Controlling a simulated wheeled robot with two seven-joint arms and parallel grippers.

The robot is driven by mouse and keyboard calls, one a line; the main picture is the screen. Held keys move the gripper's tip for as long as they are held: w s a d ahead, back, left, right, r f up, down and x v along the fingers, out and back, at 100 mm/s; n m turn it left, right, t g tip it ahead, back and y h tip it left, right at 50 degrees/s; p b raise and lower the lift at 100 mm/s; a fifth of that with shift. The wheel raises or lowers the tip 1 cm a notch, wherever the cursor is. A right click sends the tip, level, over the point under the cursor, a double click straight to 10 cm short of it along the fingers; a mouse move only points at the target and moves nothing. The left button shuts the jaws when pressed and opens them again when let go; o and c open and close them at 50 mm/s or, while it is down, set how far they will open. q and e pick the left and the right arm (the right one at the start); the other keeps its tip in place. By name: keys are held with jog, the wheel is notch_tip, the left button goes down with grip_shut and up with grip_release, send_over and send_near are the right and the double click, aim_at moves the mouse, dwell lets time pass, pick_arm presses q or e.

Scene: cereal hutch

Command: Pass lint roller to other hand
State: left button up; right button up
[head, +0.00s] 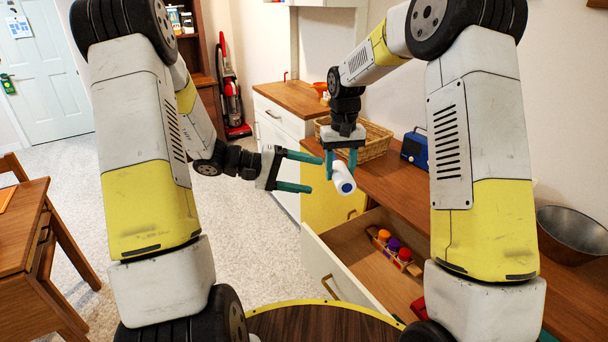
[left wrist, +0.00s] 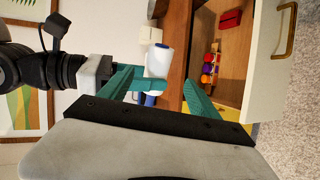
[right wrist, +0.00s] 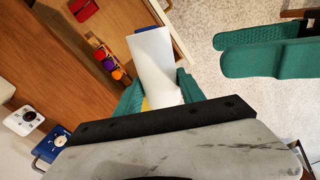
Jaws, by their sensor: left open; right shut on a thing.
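The lint roller is a white cylinder with a blue end (head: 345,184); it also shows in the left wrist view (left wrist: 159,60) and the right wrist view (right wrist: 153,65). My right gripper (head: 342,168) points down and is shut on the lint roller, holding it in the air by the open drawer. My left gripper (head: 308,173) is open and empty, its fingers pointing right toward the lint roller with a small gap left between. In the right wrist view the left gripper's green fingers (right wrist: 265,48) show at the upper right, apart from the roller.
The wooden counter (head: 385,178) carries a wicker basket (head: 372,148), a blue radio (head: 415,148) and a metal bowl (head: 574,235). Open floor lies left of the drawer.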

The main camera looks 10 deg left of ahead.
pick_arm(q)
jog(key=x, duration=1.1)
jog(key=shift+d+f, duration=0.1)
jog(key=shift+d, duration=0.05)
jog(key=c, duration=1.5)
jog(key=shift+c, duration=0.2)
pick_arm(e)
jog(key=o, duration=1.4)
jog(key=shift+c, duration=0.2)
jog(key=shift+o, duration=0.9)
